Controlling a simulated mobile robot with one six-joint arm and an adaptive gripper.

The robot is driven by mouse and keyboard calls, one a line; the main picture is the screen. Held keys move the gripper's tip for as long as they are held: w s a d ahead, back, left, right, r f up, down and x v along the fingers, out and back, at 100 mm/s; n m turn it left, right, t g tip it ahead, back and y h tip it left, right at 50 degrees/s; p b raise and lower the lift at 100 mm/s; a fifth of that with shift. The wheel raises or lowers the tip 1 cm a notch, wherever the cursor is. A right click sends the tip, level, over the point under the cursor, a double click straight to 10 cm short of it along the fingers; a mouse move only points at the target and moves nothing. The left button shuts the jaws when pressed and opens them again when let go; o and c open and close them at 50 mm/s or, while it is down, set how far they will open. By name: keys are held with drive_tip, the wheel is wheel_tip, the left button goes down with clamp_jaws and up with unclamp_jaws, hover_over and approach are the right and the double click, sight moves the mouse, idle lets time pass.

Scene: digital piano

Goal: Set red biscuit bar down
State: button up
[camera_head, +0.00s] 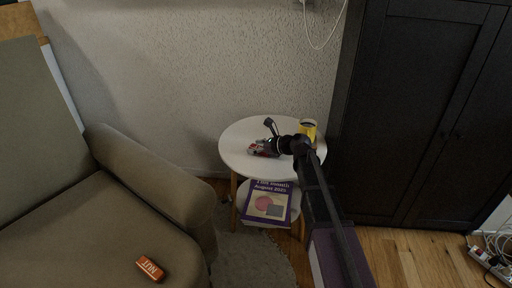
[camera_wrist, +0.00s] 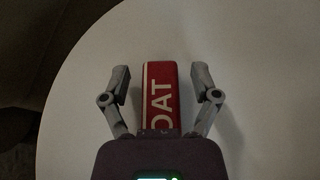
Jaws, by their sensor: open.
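The red biscuit bar (camera_wrist: 160,95), with a pale edge stripe and white letters reading "OAT", lies on the white round table (camera_wrist: 250,75). My gripper (camera_wrist: 161,72) is open, with one finger on each side of the bar and a visible gap on both sides. The bar's near end is hidden behind the gripper body. In the head view my gripper (camera_head: 262,149) is low over the left part of the tabletop (camera_head: 238,135), and only bits of red show around its fingers.
A yellow mug (camera_head: 308,128) stands at the table's right side, close to my arm. A purple magazine (camera_head: 268,203) lies on the lower shelf. An orange bar (camera_head: 150,268) lies on the sofa (camera_head: 70,235). A dark cabinet (camera_head: 415,110) stands at right.

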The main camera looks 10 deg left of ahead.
drive_tip(key=shift+r, duration=0.15)
drive_tip(key=shift+s+d+r+p, duration=0.15)
drive_tip(key=shift+d+p, duration=0.1)
drive_tip(key=shift+p, duration=0.05)
drive_tip(key=p+v, duration=0.4)
drive_tip(key=v, duration=0.7)
drive_tip(key=shift+d+r, duration=0.1)
drive_tip(key=shift+d, duration=0.1)
idle(0.4)
